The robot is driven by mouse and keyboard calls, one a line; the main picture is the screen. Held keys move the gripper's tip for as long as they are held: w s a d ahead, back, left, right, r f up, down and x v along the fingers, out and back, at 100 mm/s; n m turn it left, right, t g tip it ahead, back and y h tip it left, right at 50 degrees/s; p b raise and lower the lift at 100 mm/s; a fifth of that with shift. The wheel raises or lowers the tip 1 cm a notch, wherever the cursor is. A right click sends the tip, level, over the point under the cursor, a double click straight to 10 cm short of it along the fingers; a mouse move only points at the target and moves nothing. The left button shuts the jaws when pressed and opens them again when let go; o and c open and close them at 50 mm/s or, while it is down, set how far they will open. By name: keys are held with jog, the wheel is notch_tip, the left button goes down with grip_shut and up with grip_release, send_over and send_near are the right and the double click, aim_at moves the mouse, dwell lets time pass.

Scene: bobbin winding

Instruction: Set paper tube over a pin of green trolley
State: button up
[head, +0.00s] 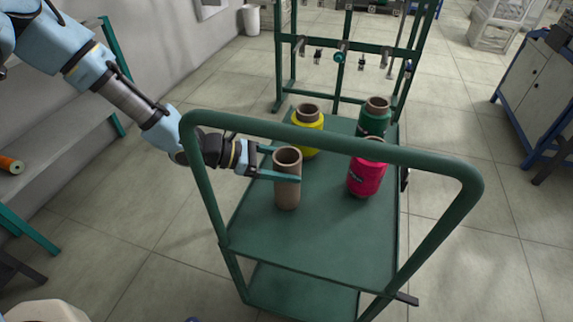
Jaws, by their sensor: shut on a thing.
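The paper tube (288,189) is a bare brown hollow cylinder. It stands upright at the near left part of the green trolley (331,246). My gripper (282,177) reaches in from the left and is shut on the upper part of the tube, one green finger showing across its near side. The tube's lower end is at or just above the trolley deck; I cannot tell whether it touches. No bare pin shows on the deck, and any pin under the tube is hidden.
Yellow (308,137), dark green (373,119) and red (367,176) bobbins stand on the trolley behind and right of the tube. The trolley's handle bar (330,143) arches across the front. A green rack (343,47) stands behind. A shelf with an orange bobbin (11,165) is at left.

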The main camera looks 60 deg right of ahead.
jog(key=o, duration=1.2)
jog(key=shift+c, duration=0.2)
jog(key=w+a+r+m+t+y+p, duration=0.1)
jog(key=w+a+r+m+t+y, duration=0.15)
jog(key=w+a, duration=0.5)
jog(key=w+a+r+m+t+y, duration=0.15)
jog(key=w+a+r, duration=0.3)
jog(key=a, duration=0.65)
jog(key=w+a+r+m+t+y+p, duration=0.1)
jog(key=w+a+r+m+t, duration=0.15)
jog(key=w+a, duration=0.6)
jog(key=w+a+r+m+t+y, duration=0.1)
jog(key=a+r, duration=0.4)
jog(key=a, duration=0.5)
jog(key=w+a+r+m+t+y+p, duration=0.1)
jog(key=w+a+r+m+t+y, duration=0.1)
jog(key=a, duration=0.9)
notch_tip(320, 180, up, 3)
jog(key=shift+w+a+r+t+y+p, duration=0.15)
jog(key=shift+w+t+y+p, duration=0.25)
jog(key=shift+t, duration=0.55)
